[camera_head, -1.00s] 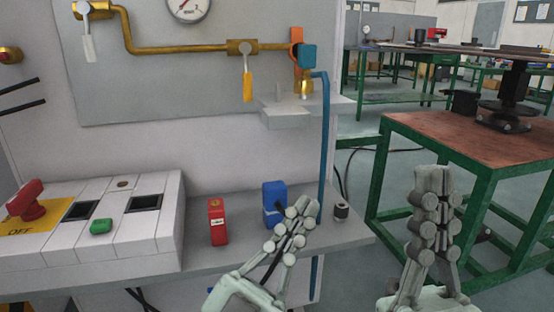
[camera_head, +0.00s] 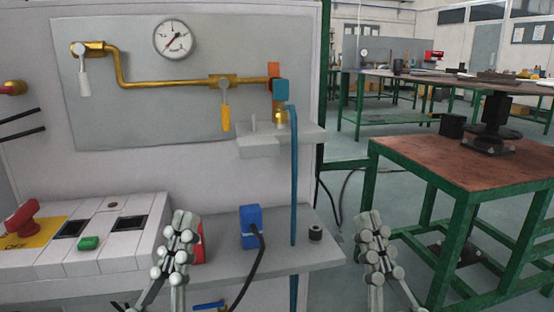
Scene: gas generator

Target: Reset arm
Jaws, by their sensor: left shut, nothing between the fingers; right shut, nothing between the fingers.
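My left gripper (camera_head: 184,220) is shut and empty, pointing up in front of the grey shelf. It partly covers a red block (camera_head: 198,243) on the shelf; from this view I cannot tell whether they touch. My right gripper (camera_head: 371,222) is shut and empty, upright over the floor to the right of the shelf, apart from anything. A blue block (camera_head: 250,226) with a black cable stands on the shelf between the two grippers.
The shelf (camera_head: 222,262) carries a white control box (camera_head: 130,258) with a red switch (camera_head: 24,216) and green button (camera_head: 88,243). Above are a brass pipe (camera_head: 165,83), gauge (camera_head: 172,38), yellow-handled valve (camera_head: 226,112) and blue hose (camera_head: 294,180). A green-framed table (camera_head: 440,160) stands right.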

